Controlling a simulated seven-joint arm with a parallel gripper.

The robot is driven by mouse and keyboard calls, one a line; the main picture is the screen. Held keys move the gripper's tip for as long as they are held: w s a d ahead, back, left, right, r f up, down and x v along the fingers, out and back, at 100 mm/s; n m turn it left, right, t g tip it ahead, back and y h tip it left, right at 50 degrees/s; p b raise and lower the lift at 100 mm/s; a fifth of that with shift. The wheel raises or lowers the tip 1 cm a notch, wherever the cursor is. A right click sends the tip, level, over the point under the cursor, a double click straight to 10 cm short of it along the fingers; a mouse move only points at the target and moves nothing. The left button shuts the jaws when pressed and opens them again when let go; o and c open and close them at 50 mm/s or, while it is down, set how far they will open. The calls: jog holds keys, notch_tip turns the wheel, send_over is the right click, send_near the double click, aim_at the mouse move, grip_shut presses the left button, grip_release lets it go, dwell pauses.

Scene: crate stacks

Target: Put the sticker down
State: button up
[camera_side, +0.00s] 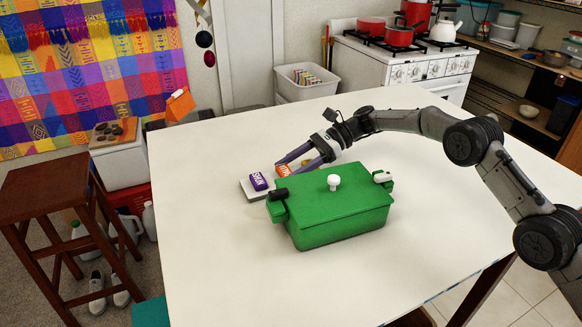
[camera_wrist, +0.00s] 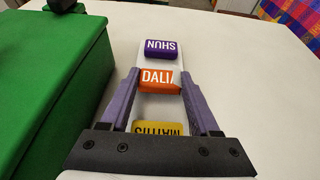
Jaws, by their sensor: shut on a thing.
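An orange block (camera_wrist: 158,80) with white letters "DALI" sits between my fingertips in the wrist view; it also shows in the side view (camera_side: 283,169). My gripper (camera_side: 281,165) has purple fingers and is shut on this block. A yellow block (camera_wrist: 158,128) lies nearer my palm, partly hidden by the gripper. I cannot tell whether the orange block touches the board.
A green lidded box (camera_side: 335,215) with a white knob (camera_side: 334,182) and side handles stands right beside the board and blocks. The white table (camera_side: 220,270) is otherwise largely clear. A stool (camera_side: 50,180) stands off its left side.

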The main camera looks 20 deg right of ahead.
jog(key=shift+f, duration=0.15)
jog(key=o, duration=1.4)
jog(key=shift+d+r, duration=0.1)
jog(key=shift+r, duration=0.15)
jog(key=v, duration=1.1)
jog(key=shift+d, duration=0.1)
jog(key=shift+d+r, duration=0.1)
jog(key=shift+d, duration=0.2)
